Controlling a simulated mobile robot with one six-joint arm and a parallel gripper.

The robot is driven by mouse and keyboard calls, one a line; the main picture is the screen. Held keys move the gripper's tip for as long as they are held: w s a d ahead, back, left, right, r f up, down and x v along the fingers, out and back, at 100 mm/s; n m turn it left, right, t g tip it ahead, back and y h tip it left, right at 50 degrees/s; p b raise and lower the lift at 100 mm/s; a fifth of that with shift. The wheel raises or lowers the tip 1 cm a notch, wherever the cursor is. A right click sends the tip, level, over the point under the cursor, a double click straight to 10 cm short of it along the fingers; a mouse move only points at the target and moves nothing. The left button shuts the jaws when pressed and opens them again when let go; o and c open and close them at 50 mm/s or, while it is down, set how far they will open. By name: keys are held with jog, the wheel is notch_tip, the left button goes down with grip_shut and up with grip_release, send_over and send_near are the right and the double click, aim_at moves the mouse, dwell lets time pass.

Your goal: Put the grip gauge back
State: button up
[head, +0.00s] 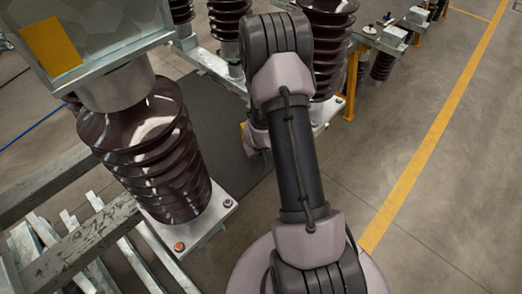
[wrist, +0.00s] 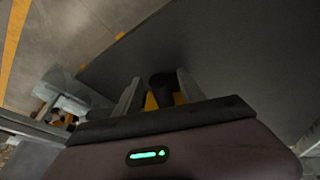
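My gripper (wrist: 160,92) shows in the wrist view with its two grey fingers on either side of a yellow and black object, which I take to be the grip gauge (wrist: 163,84). Its black round part stands up between the fingers and its yellow part seems to reach both of them. The gauge's lower part is hidden behind the gripper body. In the head view my arm hides the gripper; only a small yellow patch (head: 243,129) shows beside the wrist. Where the gauge's place is cannot be told.
A brown ribbed insulator (head: 155,150) on a bolted plate (head: 205,228) stands left of my arm, with galvanized beams (head: 75,245) below. More insulators (head: 330,45) stand behind. A dark mat (head: 225,125) lies on the floor. Open floor with a yellow line (head: 430,145) lies right.

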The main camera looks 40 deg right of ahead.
jog(key=shift+r, duration=0.1)
jog(key=p+v, duration=0.4)
jog(key=v, duration=0.8)
jog(key=shift+p, duration=0.4)
